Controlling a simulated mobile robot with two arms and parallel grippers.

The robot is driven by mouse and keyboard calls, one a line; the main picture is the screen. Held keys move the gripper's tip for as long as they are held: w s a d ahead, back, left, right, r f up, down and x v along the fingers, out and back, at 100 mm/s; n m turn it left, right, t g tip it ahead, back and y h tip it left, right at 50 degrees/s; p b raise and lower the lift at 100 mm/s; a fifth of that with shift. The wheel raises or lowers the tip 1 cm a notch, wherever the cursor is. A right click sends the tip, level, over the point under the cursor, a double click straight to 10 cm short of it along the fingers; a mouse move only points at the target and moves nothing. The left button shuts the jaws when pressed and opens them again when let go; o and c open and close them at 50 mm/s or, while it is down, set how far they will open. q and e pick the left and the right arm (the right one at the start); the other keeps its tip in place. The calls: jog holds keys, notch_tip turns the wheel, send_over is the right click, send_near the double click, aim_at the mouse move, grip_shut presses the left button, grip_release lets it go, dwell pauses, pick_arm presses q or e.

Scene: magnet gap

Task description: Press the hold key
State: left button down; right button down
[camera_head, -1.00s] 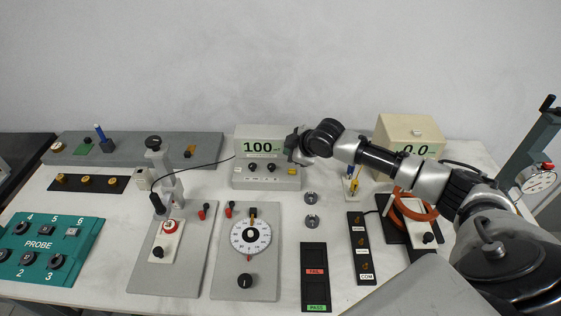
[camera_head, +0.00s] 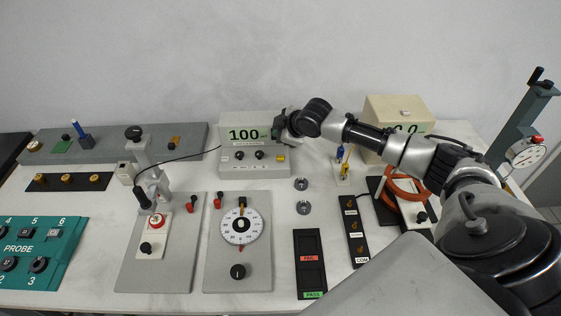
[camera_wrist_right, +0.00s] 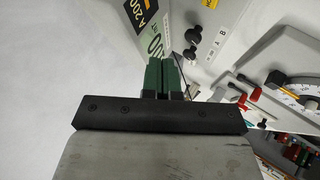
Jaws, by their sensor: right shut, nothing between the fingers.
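The grey instrument box (camera_head: 230,170) stands at the back of the bench, with a display reading 100 and two black knobs. A yellow key (camera_head: 281,157) sits at the right of its front panel. In the right wrist view, a yellow patch (camera_wrist_right: 210,3) with a partly cut-off label starting "HO" shows at the top edge. My right gripper (camera_head: 278,125) is at the display's right side, above the yellow key and apart from it. Its green fingers (camera_wrist_right: 165,68) are shut and empty. My left gripper is not in view.
A dial plate (camera_head: 238,270) and a grey stand plate (camera_head: 150,275) lie in front of the box. A beige box (camera_head: 385,110) stands behind my right arm. A teal probe panel (camera_head: 50,262) is at the left. Bare bench lies just before the instrument box.

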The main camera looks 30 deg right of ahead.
jog(key=b, duration=0.4)
send_over(280, 158)
notch_tip(280, 158, down, 4)
jog(key=shift+f, duration=1.25)
dwell(0.3)
jog(key=shift+f, duration=0.15)
dwell(0.3)
jog(key=shift+f, duration=0.2)
